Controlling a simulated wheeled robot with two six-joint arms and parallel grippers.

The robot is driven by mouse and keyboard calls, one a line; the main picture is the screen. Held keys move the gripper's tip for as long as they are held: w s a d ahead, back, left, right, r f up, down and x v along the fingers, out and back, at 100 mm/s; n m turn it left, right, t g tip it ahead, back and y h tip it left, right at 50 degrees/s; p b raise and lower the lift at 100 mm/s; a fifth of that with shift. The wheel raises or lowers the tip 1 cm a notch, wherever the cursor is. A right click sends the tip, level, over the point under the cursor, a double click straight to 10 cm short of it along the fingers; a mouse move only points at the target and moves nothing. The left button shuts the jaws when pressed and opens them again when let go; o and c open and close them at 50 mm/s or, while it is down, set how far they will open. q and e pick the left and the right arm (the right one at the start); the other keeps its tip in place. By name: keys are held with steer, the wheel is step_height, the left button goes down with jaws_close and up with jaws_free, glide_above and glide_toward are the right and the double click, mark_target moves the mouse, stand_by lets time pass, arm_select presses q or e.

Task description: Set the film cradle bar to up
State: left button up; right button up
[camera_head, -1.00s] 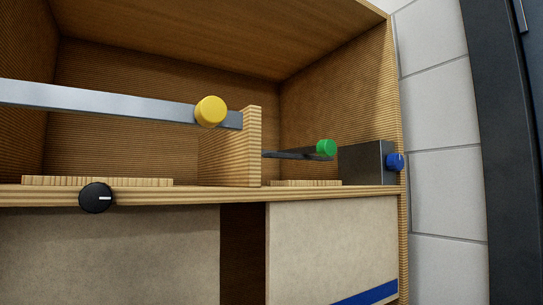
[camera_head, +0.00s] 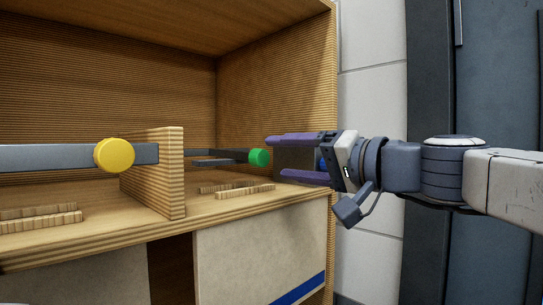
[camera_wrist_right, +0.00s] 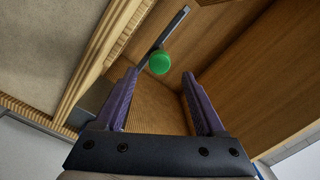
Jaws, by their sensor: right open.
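A dark bar with a round green knob (camera_head: 259,158) at its end lies about level in the right bay of the wooden cabinet. A thicker grey bar (camera_head: 60,157) with a yellow knob (camera_head: 114,155) lies about level in the left bay. I cannot tell which one is the film cradle bar. My right gripper (camera_head: 276,158) is open and empty, with its fingertips just right of the green knob. In the right wrist view the green knob (camera_wrist_right: 160,62) appears just beyond and between the fingertips (camera_wrist_right: 159,76). My left gripper is not in view.
A wooden divider (camera_head: 175,180) separates the two bays. Low wooden strips (camera_head: 237,189) lie on the shelf below the green-knobbed bar. A dark grey box (camera_head: 297,158) and a blue knob, mostly hidden, sit behind my right gripper. The cabinet's right side wall (camera_head: 330,80) stands close to my arm.

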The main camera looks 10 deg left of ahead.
mark_target(248, 158)
steer(key=p+x, duration=0.4)
steer(key=x, duration=0.4)
steer(key=shift+a, duration=0.3)
steer(key=shift+w+a, duration=0.3)
steer(key=shift+a, duration=0.1)
steer(key=shift+f, duration=0.1)
jaws_close()
stand_by(0.6)
